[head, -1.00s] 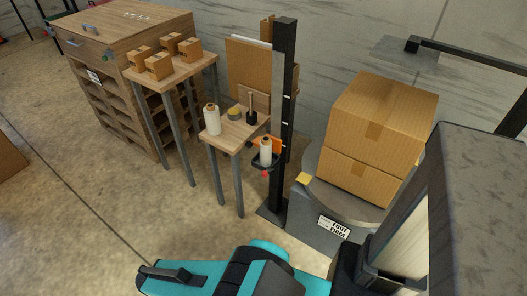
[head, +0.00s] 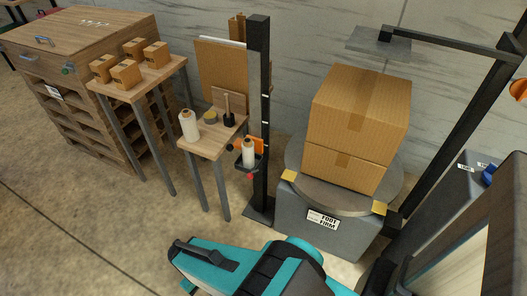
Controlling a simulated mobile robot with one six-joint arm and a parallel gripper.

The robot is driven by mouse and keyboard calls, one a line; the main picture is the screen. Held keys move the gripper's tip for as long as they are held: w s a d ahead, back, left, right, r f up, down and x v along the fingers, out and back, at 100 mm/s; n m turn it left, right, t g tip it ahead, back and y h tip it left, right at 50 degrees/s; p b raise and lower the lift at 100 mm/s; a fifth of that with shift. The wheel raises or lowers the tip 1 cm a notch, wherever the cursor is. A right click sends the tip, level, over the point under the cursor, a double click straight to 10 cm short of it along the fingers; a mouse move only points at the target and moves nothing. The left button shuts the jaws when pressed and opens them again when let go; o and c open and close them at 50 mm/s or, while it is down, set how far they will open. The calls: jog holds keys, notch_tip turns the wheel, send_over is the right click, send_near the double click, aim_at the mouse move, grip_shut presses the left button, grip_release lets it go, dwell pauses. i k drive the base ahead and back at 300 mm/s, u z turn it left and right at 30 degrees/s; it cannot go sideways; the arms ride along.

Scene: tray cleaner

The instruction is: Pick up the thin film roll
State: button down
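A white film roll (head: 188,125) stands upright on the small wooden side table (head: 205,143). A second white film roll (head: 249,153) sits upright in the carriage on the black mast (head: 259,110); it looks a little smaller. I cannot tell from their labels which is the thin one. My teal and black arm crosses the bottom of the view, well in front of both rolls and apart from them. My gripper's fingers do not show.
A tape roll (head: 211,118) and a black-handled tool (head: 229,114) share the side table. Small boxes (head: 125,74) stand on the taller table behind. Stacked cartons (head: 357,110) sit on the round turntable (head: 345,199) to the right. The floor at left front is clear.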

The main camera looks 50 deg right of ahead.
aim_at(248, 144)
jog(key=u, duration=0.8)
jog(key=k, duration=0.1)
jog(key=z, duration=2.3)
jog(key=k, duration=0.9)
jog(key=u, duration=0.1)
jog(key=i, duration=0.85)
